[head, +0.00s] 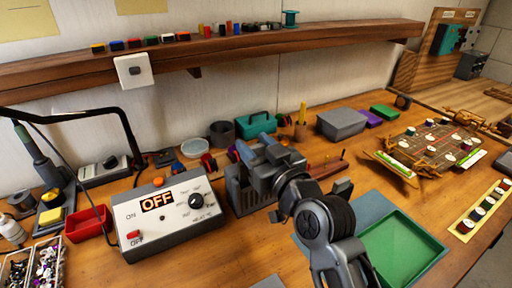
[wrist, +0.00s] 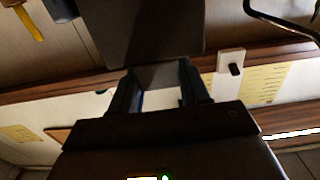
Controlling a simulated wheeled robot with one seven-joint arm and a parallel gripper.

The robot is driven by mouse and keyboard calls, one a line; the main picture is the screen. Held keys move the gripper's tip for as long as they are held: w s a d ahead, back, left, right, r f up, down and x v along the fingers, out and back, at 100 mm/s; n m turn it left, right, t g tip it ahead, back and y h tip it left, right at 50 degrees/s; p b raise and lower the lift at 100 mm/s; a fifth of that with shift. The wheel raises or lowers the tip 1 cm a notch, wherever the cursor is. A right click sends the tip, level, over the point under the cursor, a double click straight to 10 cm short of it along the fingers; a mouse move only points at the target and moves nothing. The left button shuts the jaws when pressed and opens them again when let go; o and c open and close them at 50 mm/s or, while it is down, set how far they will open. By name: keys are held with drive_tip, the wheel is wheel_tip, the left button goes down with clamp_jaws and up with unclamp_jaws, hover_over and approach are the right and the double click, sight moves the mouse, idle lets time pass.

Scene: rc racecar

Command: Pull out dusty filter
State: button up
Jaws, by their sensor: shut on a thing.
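My gripper (head: 258,158) is at the upper part of a dark grey slotted box (head: 238,195) standing on the bench right of the control unit. In the wrist view, my gripper (wrist: 160,82) has its two fingers closed on a grey piece, the dusty filter (wrist: 160,74), with a large dark panel (wrist: 150,30) directly beyond it. The fingers and arm hide much of the box and filter in the head view. I cannot tell how far the filter sits inside the box.
A white control unit (head: 165,222) reading OFF stands close on the left. A green tray (head: 402,250) lies at the right front, and a grey bin (head: 341,124) stands behind. A wooden shelf (head: 220,50) runs along the wall above.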

drive_tip(key=shift+r+p, duration=0.7)
drive_tip(key=shift+r, duration=3.2)
